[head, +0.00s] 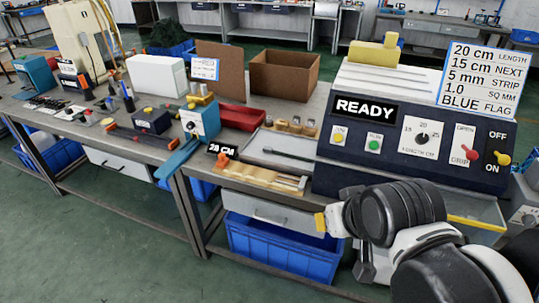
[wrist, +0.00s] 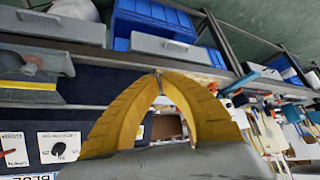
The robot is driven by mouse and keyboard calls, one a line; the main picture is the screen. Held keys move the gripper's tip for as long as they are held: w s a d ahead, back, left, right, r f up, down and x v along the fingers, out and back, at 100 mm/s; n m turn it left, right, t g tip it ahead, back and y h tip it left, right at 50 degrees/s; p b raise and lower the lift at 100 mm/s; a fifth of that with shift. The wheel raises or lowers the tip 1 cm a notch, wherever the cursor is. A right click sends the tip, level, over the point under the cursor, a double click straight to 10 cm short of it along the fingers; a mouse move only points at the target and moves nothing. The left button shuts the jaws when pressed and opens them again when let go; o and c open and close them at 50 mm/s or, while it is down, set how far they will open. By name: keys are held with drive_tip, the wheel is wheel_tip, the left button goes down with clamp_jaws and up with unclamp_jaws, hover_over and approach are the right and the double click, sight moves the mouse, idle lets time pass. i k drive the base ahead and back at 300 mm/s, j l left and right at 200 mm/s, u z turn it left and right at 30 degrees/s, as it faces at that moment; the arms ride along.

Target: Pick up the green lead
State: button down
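I cannot make out a green lead for certain in either view. A dark green tangled heap (head: 170,36) lies at the back left in the head view, beyond the bench; I cannot tell what it is. My gripper shows in the head view as a yellow fingertip (head: 320,222) at the bench's front edge, below the machine with the READY sign (head: 364,108). In the wrist view the two yellow fingers of my gripper (wrist: 159,76) curve together and their tips meet. Nothing shows between them.
A wooden board (head: 255,174) with thin rods lies at the bench front, beside a grey tray (head: 277,158). A teal device (head: 200,120), a red bin (head: 240,117) and a cardboard box (head: 284,75) stand behind. A blue crate (head: 283,250) sits under the bench. The green floor in front is clear.

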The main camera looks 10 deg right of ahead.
sight(267, 149)
drive_tip(key=i+j, duration=1.35)
drive_tip(key=j+u, duration=0.05)
drive_tip(key=j, duration=0.05)
